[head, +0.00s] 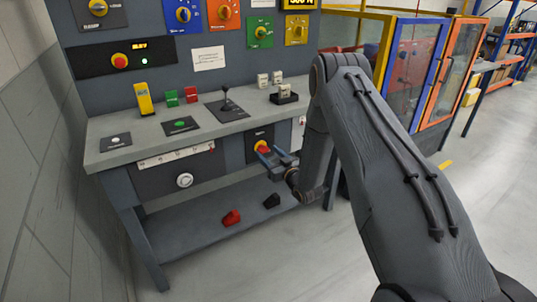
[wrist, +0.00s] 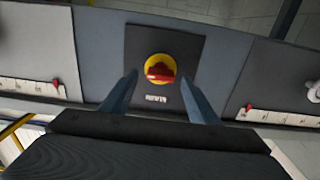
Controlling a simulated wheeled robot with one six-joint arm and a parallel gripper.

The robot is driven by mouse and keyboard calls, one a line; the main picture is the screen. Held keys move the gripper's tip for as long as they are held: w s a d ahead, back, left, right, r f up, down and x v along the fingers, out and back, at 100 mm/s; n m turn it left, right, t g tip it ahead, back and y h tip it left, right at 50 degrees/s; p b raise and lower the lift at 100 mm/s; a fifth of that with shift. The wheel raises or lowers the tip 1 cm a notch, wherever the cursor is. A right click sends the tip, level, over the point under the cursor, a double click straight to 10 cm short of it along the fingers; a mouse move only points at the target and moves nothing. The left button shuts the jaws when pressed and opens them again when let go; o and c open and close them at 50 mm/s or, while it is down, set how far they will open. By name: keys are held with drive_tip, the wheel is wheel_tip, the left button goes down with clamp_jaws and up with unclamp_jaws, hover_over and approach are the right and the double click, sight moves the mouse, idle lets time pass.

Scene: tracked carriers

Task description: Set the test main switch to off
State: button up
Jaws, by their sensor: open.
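A red rotary switch on a yellow disc (wrist: 160,69) sits on a dark square plate in the bench front; I take it for the test main switch. It also shows in the head view (head: 262,146), partly behind my gripper. In the wrist view its red handle lies roughly crosswise; the label beside it is too blurred to read. My gripper (head: 270,153) is open in front of the switch. In the wrist view my gripper (wrist: 160,80) has one finger on each side of the knob, with gaps between. I cannot tell whether they touch the plate.
The bench top (head: 150,145) carries a joystick (head: 227,103), a green button (head: 180,124) and a yellow block (head: 144,97). A white dial (head: 184,180) is left on the bench front. A red piece (head: 231,217) and a black piece (head: 272,200) lie on the lower shelf.

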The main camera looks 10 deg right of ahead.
drive_tip(key=shift+w, duration=0.1)
drive_tip(key=c, duration=1.1)
drive_tip(key=shift+o, duration=0.3)
